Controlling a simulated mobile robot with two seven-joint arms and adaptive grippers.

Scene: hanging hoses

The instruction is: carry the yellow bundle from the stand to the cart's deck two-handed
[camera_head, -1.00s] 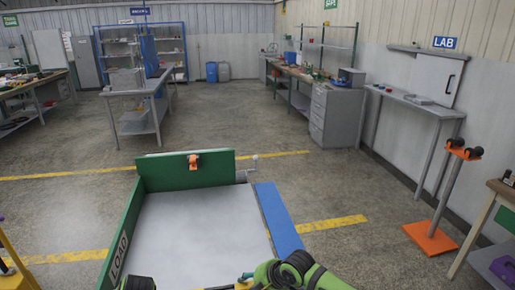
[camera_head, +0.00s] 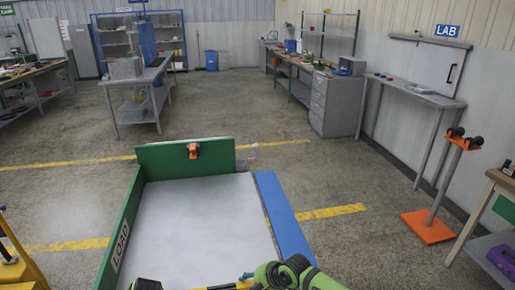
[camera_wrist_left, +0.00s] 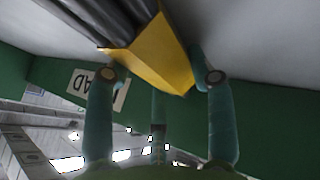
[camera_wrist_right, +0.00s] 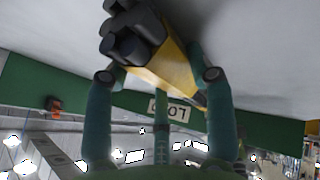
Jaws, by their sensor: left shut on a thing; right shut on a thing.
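The yellow bundle (camera_wrist_left: 155,55) is dark hoses or rods in a yellow wrap; both wrist views show it, also the right wrist view (camera_wrist_right: 165,62). My left gripper (camera_wrist_left: 160,78) is shut on one part of it, my right gripper (camera_wrist_right: 158,75) on another. In the head view, the left gripper (camera_head: 146,284) and right gripper (camera_head: 285,274) are at the bottom edge, with only a sliver of yellow between them. The cart's grey deck (camera_head: 205,220) lies just ahead, bare where it shows. I cannot tell the height between bundle and deck.
Green walls stand at the deck's far side (camera_head: 165,157) and left side (camera_head: 122,240), the left marked LOAD. A blue strip (camera_head: 280,215) edges the right. An orange-based stand (camera_head: 430,227) is farther right. Floor beyond the cart is clear.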

